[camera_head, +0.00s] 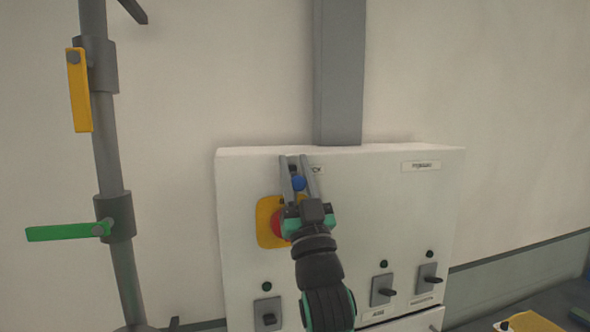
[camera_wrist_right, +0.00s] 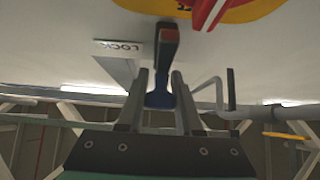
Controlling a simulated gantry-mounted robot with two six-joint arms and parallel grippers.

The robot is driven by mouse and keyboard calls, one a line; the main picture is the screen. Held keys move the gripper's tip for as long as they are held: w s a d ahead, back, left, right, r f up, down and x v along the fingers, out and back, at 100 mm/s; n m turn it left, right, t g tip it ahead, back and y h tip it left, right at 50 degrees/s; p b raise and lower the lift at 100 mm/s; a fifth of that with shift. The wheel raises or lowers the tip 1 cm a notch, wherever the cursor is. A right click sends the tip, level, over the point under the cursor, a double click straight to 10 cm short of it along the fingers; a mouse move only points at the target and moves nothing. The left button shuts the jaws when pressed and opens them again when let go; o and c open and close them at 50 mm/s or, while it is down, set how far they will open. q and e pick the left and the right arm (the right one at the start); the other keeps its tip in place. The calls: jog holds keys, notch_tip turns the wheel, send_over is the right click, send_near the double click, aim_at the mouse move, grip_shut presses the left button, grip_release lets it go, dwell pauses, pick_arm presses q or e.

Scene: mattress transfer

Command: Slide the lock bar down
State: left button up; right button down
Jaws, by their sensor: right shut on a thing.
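A white control box (camera_head: 350,190) stands against the wall. My right gripper (camera_head: 299,168) is at its upper left front, pointing up, with its fingers on either side of a blue knob (camera_head: 299,183). In the right wrist view the blue knob (camera_wrist_right: 159,99) sits between the fingers of the gripper (camera_wrist_right: 160,88). A dark bar (camera_wrist_right: 167,50) with a reddish-brown end rises from the knob; I take it for the lock bar. A label reading LOCK (camera_wrist_right: 118,47) shows upside down beside it. The arm hides part of the box. My left gripper is out of view.
Black switches (camera_head: 383,289) line the lower box. A grey pipe with a yellow lever (camera_head: 79,95) and a green lever (camera_head: 60,233) stands left.

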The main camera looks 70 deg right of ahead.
notch_tip(320, 180, down, 6)
jog(key=b, duration=0.5)
jog(key=shift+w+r, duration=0.1)
jog(key=shift+r, duration=0.05)
jog(key=c, duration=0.6)
grip_release()
jog(key=b+v, duration=0.3)
jog(key=v, duration=0.8)
jog(key=shift+a+f, duration=0.15)
jog(key=shift+f, duration=0.1)
jog(key=shift+a, duration=0.1)
